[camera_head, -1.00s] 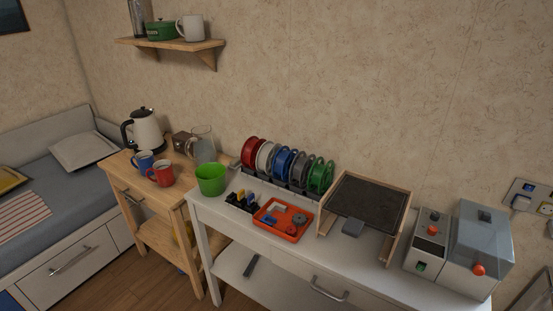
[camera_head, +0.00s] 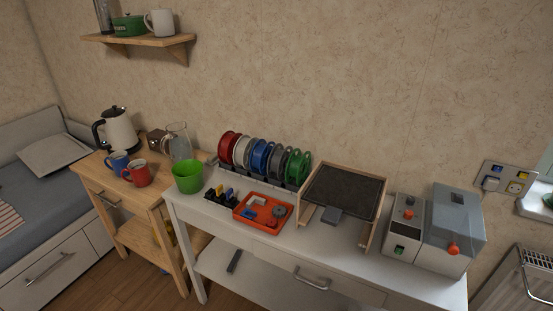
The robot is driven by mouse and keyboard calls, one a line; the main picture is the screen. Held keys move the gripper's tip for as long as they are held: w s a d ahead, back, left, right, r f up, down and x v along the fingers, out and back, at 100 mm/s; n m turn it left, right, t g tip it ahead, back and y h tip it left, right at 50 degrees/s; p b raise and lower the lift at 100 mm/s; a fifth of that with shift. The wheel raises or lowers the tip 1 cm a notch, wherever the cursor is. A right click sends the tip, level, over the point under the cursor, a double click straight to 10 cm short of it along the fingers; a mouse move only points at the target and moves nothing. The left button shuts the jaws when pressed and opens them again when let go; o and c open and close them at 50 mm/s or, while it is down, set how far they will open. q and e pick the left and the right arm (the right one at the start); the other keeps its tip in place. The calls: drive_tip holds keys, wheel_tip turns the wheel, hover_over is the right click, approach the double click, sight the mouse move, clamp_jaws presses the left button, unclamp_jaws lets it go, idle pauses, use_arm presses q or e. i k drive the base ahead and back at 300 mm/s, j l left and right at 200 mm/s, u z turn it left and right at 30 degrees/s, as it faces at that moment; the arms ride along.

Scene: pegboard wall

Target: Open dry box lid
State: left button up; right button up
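The dry box (camera_head: 434,232) stands at the right end of the white table. It looks like a grey unit with a translucent blue-grey lid (camera_head: 458,210), which appears closed. An orange-red knob (camera_head: 453,249) sits on the front of the lid. The left part of the unit is a light panel (camera_head: 405,225) with a red-orange button on top and a green switch on its front. Neither of my grippers shows in this view.
The white table (camera_head: 345,272) also carries a wooden stand with a dark plate (camera_head: 344,190), a row of coloured spools (camera_head: 262,158), an orange tray (camera_head: 263,210) and a green cup (camera_head: 187,177). A wall socket (camera_head: 507,178) is at the right. A wooden cart (camera_head: 150,206) stands at the left.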

sight(454, 250)
drive_tip(key=z, duration=1.4)
